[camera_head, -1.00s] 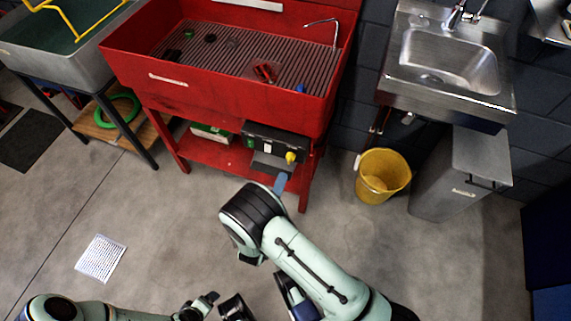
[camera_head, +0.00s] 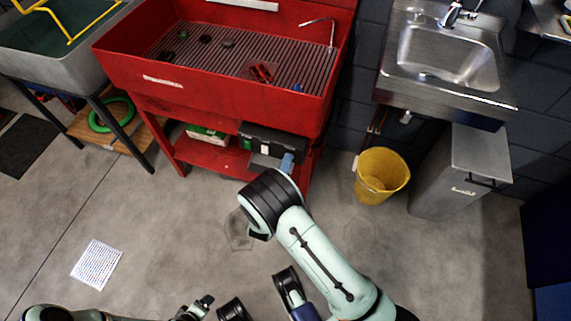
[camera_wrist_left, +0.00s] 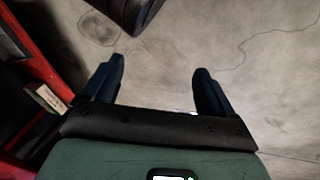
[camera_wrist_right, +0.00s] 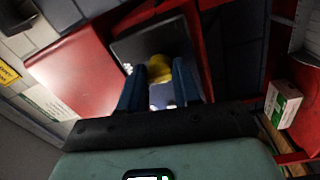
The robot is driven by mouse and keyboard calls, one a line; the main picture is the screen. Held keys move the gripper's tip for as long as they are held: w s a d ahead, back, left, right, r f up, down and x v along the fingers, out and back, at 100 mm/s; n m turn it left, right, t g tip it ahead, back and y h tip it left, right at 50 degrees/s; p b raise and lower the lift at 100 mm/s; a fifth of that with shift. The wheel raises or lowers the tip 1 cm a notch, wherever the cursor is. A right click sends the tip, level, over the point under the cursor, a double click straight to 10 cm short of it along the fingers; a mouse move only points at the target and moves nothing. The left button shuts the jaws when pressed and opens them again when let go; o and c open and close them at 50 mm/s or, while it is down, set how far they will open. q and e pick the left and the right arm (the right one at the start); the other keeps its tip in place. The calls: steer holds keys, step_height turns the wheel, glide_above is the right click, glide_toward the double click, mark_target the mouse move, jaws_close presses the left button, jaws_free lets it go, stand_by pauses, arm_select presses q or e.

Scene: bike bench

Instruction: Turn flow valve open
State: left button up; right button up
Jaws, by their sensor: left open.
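The flow valve shows as a yellow knob (camera_wrist_right: 160,68) on a dark box in the right wrist view. In the head view the dark box (camera_head: 272,142) sits under the red wash bench, and my right gripper (camera_head: 287,162) covers the knob. In the right wrist view my right gripper (camera_wrist_right: 160,66) is open, with one blue finger on each side of the knob. I cannot tell whether the fingers touch it. My left gripper (camera_wrist_left: 152,70) is open and empty over the grey floor in the left wrist view.
The red wash bench (camera_head: 215,85) stands above the box, with a lower shelf holding a green-and-white box (camera_head: 207,133). A yellow bucket (camera_head: 381,176) and a grey bin (camera_head: 462,180) stand to the right. A white sheet (camera_head: 97,264) lies on open floor.

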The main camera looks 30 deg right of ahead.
arm_select(q)
steer(key=shift+w+r, duration=0.1)
steer(key=shift+s+d+r+g+h+p, duration=0.15)
steer(key=shift+s+d+r+p, duration=0.25)
steer(key=shift+s+r+p, duration=0.15)
steer(key=shift+s+d+r+g+h+p, duration=0.15)
steer(key=shift+s+d+r+p, duration=0.25)
steer(key=shift+s, duration=0.2)
arm_select(e)
steer(key=shift+a+m+g, duration=0.1)
steer(key=shift+m+g, duration=0.2)
steer(key=shift+m, duration=3.85)
steer(key=shift+a+m+g, duration=0.1)
steer(key=shift+m+g, duration=0.2)
steer(key=shift+m, duration=3.85)
arm_select(q)
steer(key=shift+a, duration=0.1)
arm_select(e)
steer(key=o, duration=1)
